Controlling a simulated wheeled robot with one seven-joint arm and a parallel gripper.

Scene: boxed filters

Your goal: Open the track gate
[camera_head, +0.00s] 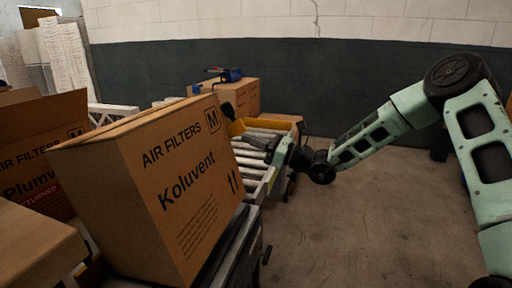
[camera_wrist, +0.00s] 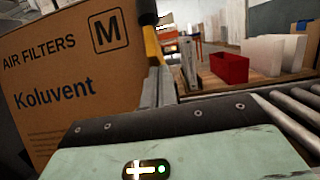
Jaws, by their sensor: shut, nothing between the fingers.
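My gripper (camera_head: 262,144) is shut and empty at the right side of the roller track (camera_head: 249,160), pointing left over the rollers. A yellow piece (camera_head: 236,127), which may be the track gate, stands at the far side of the large Koluvent carton, just left of my fingers. In the wrist view a yellow upright part (camera_wrist: 152,45) stands directly beyond my gripper, beside the carton. I cannot tell whether my fingers touch it. The Koluvent air-filter carton (camera_head: 165,185) stands on the near part of the track and hides much of it.
A Plumv carton (camera_head: 40,155) stands at the left. A smaller carton (camera_head: 238,95) with a blue tool on top is behind the track. The wrist view shows a red bin (camera_wrist: 229,68) and rollers (camera_wrist: 293,112) at right. The floor right of the track is clear.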

